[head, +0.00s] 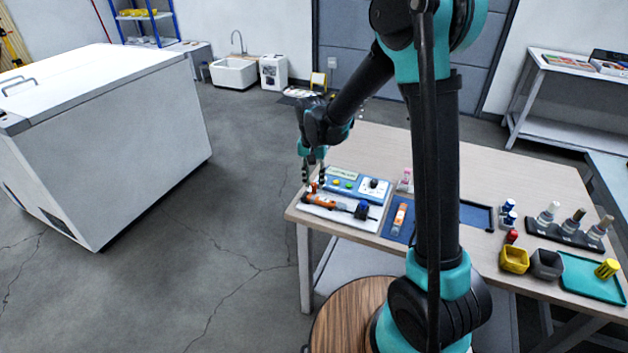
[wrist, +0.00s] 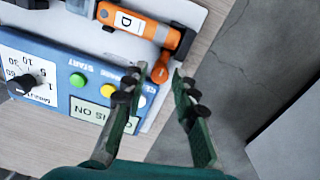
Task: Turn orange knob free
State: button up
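The orange knob (wrist: 161,70) sticks out at the end of an orange cylindrical device (wrist: 138,26) with a white label marked D. The device lies on a white board, and it also shows in the head view (head: 322,201). The knob shows small in the head view (head: 313,187). My gripper (wrist: 160,76) is open, with one fingertip on each side of the knob; I cannot tell whether either touches it. In the head view my gripper (head: 313,180) points down over the device's left end.
A blue control panel (wrist: 65,75) with a dial and coloured buttons stands beside the device. A blue mat (head: 473,215), yellow bin (head: 514,260), dark bin (head: 546,265) and green tray (head: 590,279) lie farther right. The table's left edge is near; open floor lies beyond.

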grip_shut()
jog(key=shift+n, duration=0.4)
jog(key=n, duration=0.7)
jog(key=shift+n, duration=0.3)
jog(key=n, duration=0.4)
jog(key=shift+n, duration=0.3)
jog(key=n, duration=0.4)
jog(key=shift+n, duration=0.4)
